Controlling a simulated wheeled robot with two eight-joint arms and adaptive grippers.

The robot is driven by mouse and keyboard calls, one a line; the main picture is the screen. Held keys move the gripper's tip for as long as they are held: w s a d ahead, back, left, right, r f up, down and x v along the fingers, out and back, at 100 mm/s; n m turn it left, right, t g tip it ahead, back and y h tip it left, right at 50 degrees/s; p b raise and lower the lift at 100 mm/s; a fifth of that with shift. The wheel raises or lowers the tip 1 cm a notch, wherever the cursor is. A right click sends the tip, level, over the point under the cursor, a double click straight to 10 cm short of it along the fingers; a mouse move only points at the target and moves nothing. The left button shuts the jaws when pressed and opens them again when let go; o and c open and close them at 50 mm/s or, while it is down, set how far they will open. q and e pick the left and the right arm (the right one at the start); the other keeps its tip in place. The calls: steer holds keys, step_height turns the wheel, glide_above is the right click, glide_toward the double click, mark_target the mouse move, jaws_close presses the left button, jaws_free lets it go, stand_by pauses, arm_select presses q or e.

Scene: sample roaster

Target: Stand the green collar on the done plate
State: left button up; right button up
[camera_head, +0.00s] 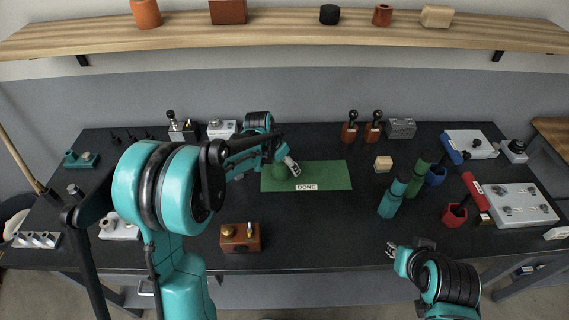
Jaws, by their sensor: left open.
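The done plate (330,175) is a flat green plate with a white DONE label, in the middle of the dark table. A green piece that looks like the green collar (279,171) stands on its left part, partly hidden by my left gripper. My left gripper (290,163) is open, right beside and above the piece; I cannot tell whether they touch. My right gripper (391,251) is at the table's front edge, away from the plate; its fingers are too small to read.
A brown block with brass parts (240,238) stands in front of the plate. Brown pieces with black knobs (349,131) stand behind. The plate's right half is clear.

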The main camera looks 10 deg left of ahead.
arm_select(q)
steer(key=p+v, duration=0.4)
steer(key=v, duration=0.8)
steer(key=s+r+n+t+y, duration=0.1)
steer(key=s+n, duration=0.2)
steer(key=s, duration=0.8)
steer(key=s+d+r+n+t+y, duration=0.1)
steer(key=s+n+t, duration=0.1)
steer(key=s, duration=1)
steer(key=shift+d+r+n, duration=0.15)
steer(key=shift+r+n, duration=0.15)
steer(key=shift+n, duration=0.1)
